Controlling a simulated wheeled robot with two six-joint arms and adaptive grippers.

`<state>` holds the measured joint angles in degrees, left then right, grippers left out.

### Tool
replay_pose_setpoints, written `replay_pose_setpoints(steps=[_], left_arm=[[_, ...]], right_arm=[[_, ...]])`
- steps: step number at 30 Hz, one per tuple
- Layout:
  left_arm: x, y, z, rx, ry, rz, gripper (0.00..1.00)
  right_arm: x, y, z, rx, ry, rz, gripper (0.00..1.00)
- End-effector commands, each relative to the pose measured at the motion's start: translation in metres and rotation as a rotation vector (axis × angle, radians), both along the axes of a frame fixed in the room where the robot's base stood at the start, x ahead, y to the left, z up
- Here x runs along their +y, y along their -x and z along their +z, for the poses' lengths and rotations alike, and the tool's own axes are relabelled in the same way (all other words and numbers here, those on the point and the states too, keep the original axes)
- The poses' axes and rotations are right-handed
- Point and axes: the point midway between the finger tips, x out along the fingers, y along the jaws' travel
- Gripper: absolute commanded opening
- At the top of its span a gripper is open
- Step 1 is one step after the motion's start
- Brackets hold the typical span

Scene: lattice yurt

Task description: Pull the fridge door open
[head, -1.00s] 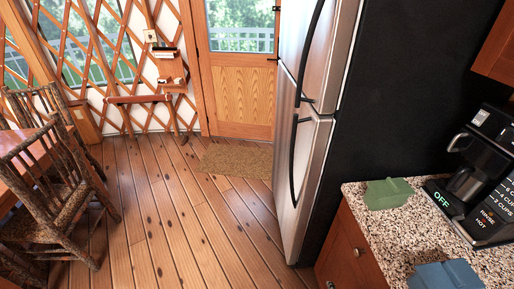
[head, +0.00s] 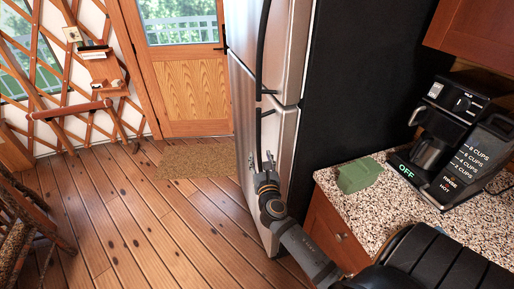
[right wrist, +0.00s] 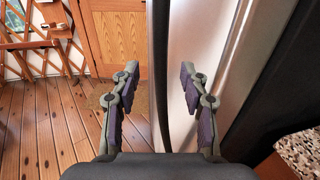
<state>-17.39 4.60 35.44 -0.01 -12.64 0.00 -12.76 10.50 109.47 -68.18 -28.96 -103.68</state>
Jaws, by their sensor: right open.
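The fridge has a silver front with two doors, one above the other, and a black side. Its lower door (head: 283,135) looks shut and carries a long dark vertical handle (head: 258,135). My right gripper (head: 264,161) is open at this handle, in front of the lower door. In the right wrist view the dark handle (right wrist: 161,105) runs between the two spread fingers of my right gripper (right wrist: 159,73), with a gap on each side. The silver door front lies to the right there. I cannot tell how deep the handle sits between the fingers. My left gripper is not in view.
A speckled counter (head: 352,207) with a green box (head: 359,175) and a coffee maker (head: 440,140) stands right of the fridge. The wooden floor (head: 150,220) left of the fridge is clear, with a mat (head: 197,160) by the wooden door (head: 185,90). A chair (head: 28,225) stands far left.

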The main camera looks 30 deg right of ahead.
Motion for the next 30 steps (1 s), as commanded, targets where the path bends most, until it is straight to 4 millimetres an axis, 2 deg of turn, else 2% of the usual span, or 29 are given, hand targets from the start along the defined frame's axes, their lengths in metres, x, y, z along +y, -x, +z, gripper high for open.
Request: replay_pose_setpoints(steps=[3,7,12,18,28,30], left_arm=[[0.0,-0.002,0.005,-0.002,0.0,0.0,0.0],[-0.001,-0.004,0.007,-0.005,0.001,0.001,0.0],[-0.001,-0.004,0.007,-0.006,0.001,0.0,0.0],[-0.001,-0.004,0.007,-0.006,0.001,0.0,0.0],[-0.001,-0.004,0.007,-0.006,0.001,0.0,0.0],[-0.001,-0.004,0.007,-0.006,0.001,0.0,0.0]], right_arm=[[-0.01,-0.023,0.002,-0.001,0.0,0.001,0.45],[-0.018,-0.039,0.0,0.0,-0.001,0.001,0.45],[-0.021,-0.046,-0.001,0.001,-0.002,0.0,0.45],[-0.021,-0.046,-0.001,0.0,-0.002,0.001,0.45],[-0.021,-0.046,-0.001,0.001,-0.003,0.001,0.01],[-0.021,-0.046,-0.001,0.001,-0.003,0.001,0.0]])
